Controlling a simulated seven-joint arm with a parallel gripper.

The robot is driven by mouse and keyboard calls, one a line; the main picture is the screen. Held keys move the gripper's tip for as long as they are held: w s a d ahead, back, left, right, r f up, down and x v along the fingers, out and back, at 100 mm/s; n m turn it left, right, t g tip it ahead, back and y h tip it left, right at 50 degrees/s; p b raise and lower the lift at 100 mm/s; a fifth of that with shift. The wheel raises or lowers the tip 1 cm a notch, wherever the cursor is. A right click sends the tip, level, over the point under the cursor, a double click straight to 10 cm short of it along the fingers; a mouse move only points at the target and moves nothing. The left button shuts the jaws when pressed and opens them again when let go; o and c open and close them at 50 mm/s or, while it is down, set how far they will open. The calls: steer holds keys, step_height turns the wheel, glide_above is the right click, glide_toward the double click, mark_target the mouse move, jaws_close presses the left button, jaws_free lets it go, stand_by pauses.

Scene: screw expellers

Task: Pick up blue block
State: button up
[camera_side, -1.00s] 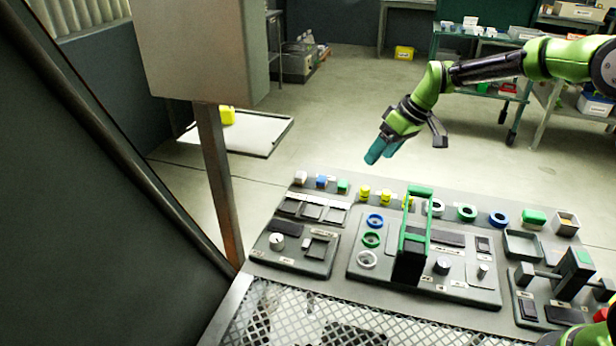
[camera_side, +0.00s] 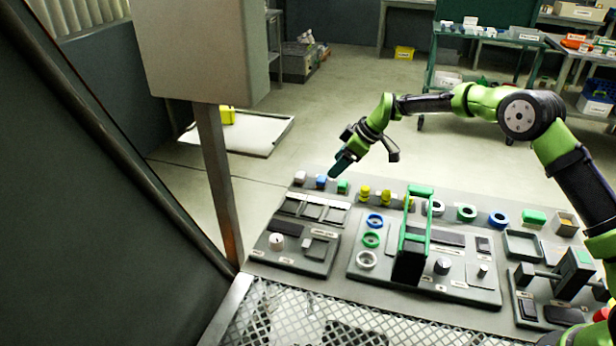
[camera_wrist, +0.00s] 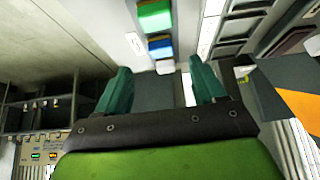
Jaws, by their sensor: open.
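The blue block (camera_side: 321,182) sits at the back left of the grey work board, between a white block (camera_side: 300,177) and a green block (camera_side: 342,187). In the wrist view the blue block (camera_wrist: 160,47) lies ahead of my fingers, a little above the middle, with the green block (camera_wrist: 154,16) beyond it and the white block (camera_wrist: 165,66) nearer. My gripper (camera_side: 335,170) is just above the row of blocks in the side view, tilted down. In the wrist view its two teal fingers (camera_wrist: 158,84) are apart with nothing between them.
Empty square slots (camera_side: 312,211) lie in front of the blocks. Yellow parts (camera_side: 375,196), a green-handled black holder (camera_side: 410,255) and several rings stand to the right.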

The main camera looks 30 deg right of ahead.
mark_target(322, 178)
steer(key=x, duration=0.6)
steer(key=shift+w+a+f, duration=0.15)
steer(key=shift+w+a, duration=0.05)
steer(key=shift+a, duration=0.05)
steer(key=c, duration=1.2)
